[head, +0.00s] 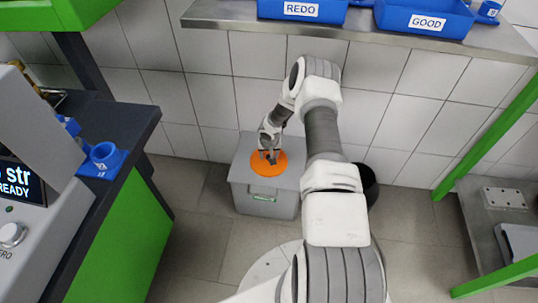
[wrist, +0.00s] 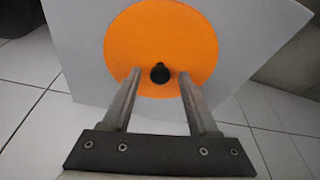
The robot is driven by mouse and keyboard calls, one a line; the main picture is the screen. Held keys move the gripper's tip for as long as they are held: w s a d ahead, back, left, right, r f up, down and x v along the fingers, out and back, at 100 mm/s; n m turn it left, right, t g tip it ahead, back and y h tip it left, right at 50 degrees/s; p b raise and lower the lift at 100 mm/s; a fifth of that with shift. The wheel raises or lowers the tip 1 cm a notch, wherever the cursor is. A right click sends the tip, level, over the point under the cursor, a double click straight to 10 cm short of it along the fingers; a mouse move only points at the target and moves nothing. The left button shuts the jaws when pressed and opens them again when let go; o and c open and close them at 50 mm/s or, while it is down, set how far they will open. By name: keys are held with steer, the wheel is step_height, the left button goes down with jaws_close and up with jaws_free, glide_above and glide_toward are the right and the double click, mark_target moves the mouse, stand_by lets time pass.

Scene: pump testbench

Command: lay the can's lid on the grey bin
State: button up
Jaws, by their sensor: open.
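The orange round lid (head: 262,168) lies flat on top of the grey bin (head: 270,204) in the head view. My gripper (head: 270,156) is over the lid. In the wrist view its fingers (wrist: 160,76) are apart, one on each side of the knob, with gaps between them and the knob. The can is not clearly seen.
A black round container (head: 369,187) stands on the floor right of the bin, partly behind my arm. A steel shelf (head: 350,33) with blue REDO (head: 300,10) and GOOD (head: 425,22) bins is above. A green-sided bench (head: 125,240) stands left. Tiled floor is clear between.

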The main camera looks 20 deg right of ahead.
mark_target(269, 167)
steer(key=p+v, duration=0.3)
steer(key=v, duration=0.9)
steer(key=shift+s, duration=0.1)
